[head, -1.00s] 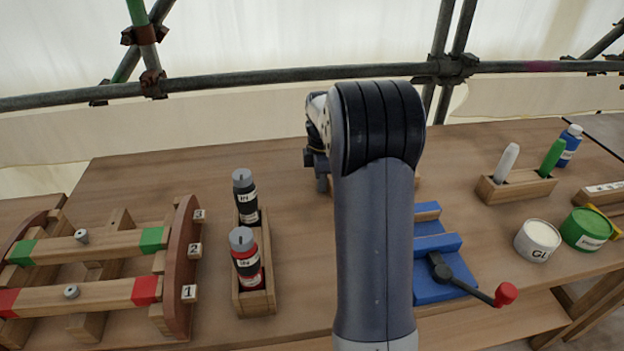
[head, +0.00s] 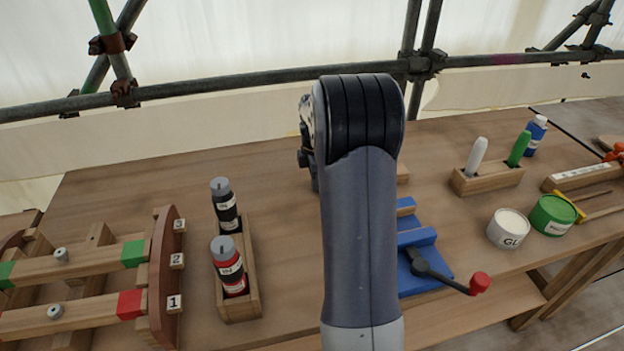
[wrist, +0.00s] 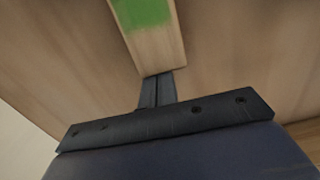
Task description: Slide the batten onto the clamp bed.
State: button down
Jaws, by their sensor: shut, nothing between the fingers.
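In the wrist view, a wooden batten (wrist: 158,48) with a green-painted band lies flat on the table, its plain end towards me. My gripper (wrist: 157,80) is shut and empty, its fingertips at or very close to that end; I cannot tell if they touch. In the head view my arm hides the gripper and most of the batten; a small wooden piece (head: 403,172) just right of the arm may be part of it. The blue clamp bed (head: 418,238) is partly hidden behind my arm, with a black lever and red knob at its right.
A wooden rack (head: 165,280) with green- and red-ended bars stands at left. Beside it, a wooden holder (head: 238,308) carries two bottles. At right are a marker block (head: 488,180), a white tin (head: 509,229), a green tin (head: 553,215) and a blue bottle (head: 535,135).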

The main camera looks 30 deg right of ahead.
aim_at(303, 192)
jog(key=a, duration=0.2)
jog(key=w+a, duration=0.1)
jog(key=a, duration=0.1)
jog(key=shift+w+a+r+p, duration=0.1)
jog(key=shift+r+p, duration=0.2)
jog(key=shift+p, duration=0.1)
notch_tip(303, 192, up, 10)
jog(key=shift+d+f+p, duration=0.2)
jog(key=shift+f+p, duration=0.05)
jog(key=shift+p, duration=0.1)
jog(key=f, duration=0.5)
jog(key=f+b, duration=0.1)
jog(key=f, duration=0.4)
jog(key=shift+d+f, duration=0.2)
jog(key=shift+f, duration=0.15)
jog(key=d, duration=0.2)
jog(key=s+d, duration=0.1)
jog(key=shift+s+d+r+b, duration=0.1)
jog(key=shift+d+r+b, duration=0.15)
jog(key=shift+b, duration=0.1)
jog(key=shift+w+a+f+b, duration=0.1)
jog(key=shift+w+a+b, duration=0.15)
jog(key=shift+a, duration=0.3)
jog(key=shift+w+a+b, duration=0.1)
jog(key=shift+a+b, duration=0.25)
jog(key=shift+a, duration=0.2)
jog(key=shift+w+a+r, duration=0.15)
jog(key=shift+a+r, duration=0.05)
jog(key=shift+a, duration=0.4)
